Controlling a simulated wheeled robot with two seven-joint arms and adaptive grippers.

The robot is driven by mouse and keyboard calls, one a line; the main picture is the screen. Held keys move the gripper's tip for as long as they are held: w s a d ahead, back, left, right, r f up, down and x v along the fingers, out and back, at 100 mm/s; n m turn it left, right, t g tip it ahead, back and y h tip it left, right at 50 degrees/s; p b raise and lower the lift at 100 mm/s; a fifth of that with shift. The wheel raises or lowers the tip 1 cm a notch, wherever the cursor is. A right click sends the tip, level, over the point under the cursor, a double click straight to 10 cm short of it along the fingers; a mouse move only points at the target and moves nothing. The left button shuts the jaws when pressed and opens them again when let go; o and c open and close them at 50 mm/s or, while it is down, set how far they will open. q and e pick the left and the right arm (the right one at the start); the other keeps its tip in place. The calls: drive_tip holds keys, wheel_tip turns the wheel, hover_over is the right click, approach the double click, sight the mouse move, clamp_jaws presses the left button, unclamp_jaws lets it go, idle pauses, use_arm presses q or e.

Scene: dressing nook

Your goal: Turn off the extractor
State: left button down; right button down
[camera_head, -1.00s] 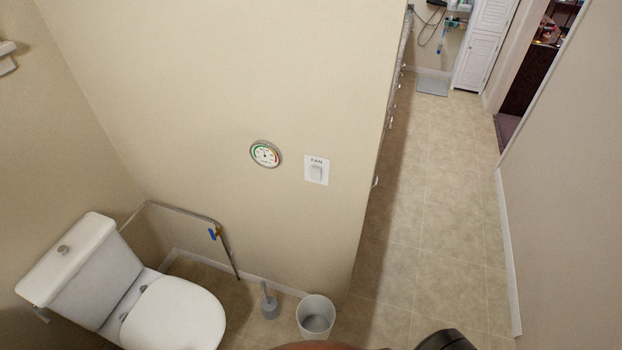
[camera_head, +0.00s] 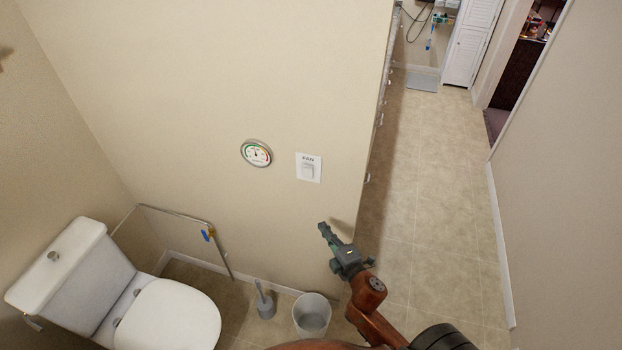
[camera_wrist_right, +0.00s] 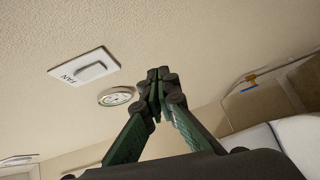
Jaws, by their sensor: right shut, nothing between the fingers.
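A white wall switch plate labelled FAN (camera_head: 308,168) with one rocker is on the beige wall, right of a round dial gauge (camera_head: 256,153). In the right wrist view the FAN switch (camera_wrist_right: 84,67) is at the upper left, with the gauge (camera_wrist_right: 116,96) beside it. My right gripper (camera_head: 324,230) is below the switch in the head view, pointing up toward the wall, apart from the plate. Its fingers (camera_wrist_right: 158,76) are shut and empty. I cannot tell whether the rocker is on or off. My left gripper is not in view.
A white toilet (camera_head: 165,312), a toilet brush (camera_head: 264,302) and a waste bin (camera_head: 312,315) stand along the wall's foot. A metal rail (camera_head: 180,216) is low on the wall. The wall ends right of the switch, and open tiled floor (camera_head: 440,180) runs beyond it.

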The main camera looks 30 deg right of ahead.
wheel_tip(320, 180, up, 12)
drive_tip(key=s+a+n+t, duration=0.1)
drive_tip(key=a+n+t, duration=0.1)
drive_tip(key=shift+s+r, duration=0.25)
drive_tip(key=shift+s, duration=0.15)
drive_tip(key=shift+w+a, duration=0.1)
drive_tip(key=p, duration=0.2)
approach(305, 169)
drive_tip(key=w+a, duration=0.2)
drive_tip(key=w, duration=0.1)
drive_tip(key=shift+w+d+r, duration=0.1)
drive_tip(key=shift+w+d, duration=1.2)
drive_tip(key=shift+w, duration=0.1)
